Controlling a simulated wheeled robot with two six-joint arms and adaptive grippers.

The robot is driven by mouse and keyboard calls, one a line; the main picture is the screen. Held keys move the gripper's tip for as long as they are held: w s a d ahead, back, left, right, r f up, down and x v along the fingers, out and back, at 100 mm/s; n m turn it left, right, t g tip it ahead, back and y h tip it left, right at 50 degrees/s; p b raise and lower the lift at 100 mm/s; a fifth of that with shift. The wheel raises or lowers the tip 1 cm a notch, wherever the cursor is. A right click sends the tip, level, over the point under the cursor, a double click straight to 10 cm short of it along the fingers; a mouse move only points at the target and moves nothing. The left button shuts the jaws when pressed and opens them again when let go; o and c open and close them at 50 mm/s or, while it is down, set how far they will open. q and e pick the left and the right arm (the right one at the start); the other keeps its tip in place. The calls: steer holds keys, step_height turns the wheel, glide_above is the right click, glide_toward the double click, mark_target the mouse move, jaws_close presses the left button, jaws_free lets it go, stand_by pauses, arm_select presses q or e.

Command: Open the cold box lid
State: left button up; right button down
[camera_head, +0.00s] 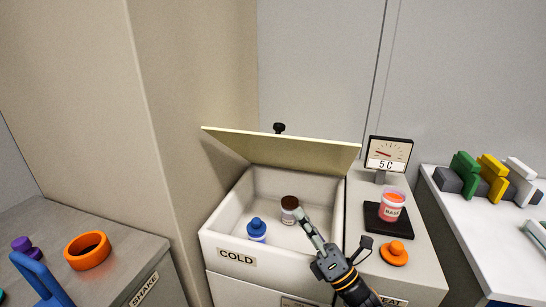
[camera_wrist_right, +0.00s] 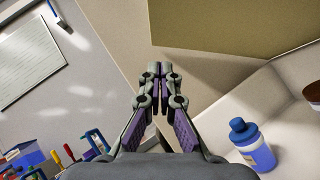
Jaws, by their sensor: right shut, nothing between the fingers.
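The cold box (camera_head: 215,243), a white bin labelled COLD, stands in the middle of the head view. Its pale cream lid (camera_head: 285,150) is tilted up at the back, so the inside shows. In the box are a blue-capped bottle (camera_head: 257,230) and a brown-capped jar (camera_head: 289,207). My right gripper (camera_head: 304,214) is shut and empty, over the box's right part in the head view. In the right wrist view its fingers (camera_wrist_right: 160,68) are together, with the lid's underside (camera_wrist_right: 215,25) beyond and the blue bottle (camera_wrist_right: 252,145) to the right. My left gripper is not in view.
Right of the box, a gauge (camera_head: 388,153) reads 5 C above a red jar (camera_head: 392,206) on a dark pad and an orange knob-like piece (camera_head: 395,252). An orange ring (camera_head: 87,250) lies on the SHAKE counter at left. Coloured blocks (camera_head: 490,170) stand on the right table.

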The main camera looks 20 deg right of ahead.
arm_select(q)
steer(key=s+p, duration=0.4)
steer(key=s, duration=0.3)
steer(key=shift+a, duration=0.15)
arm_select(e)
steer(key=d+r+x, duration=0.2)
steer(key=x, duration=1)
steer(key=shift+r, duration=0.2)
steer(key=shift+w, duration=0.1)
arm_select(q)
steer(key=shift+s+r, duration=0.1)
arm_select(e)
steer(key=shift+r, duration=0.1)
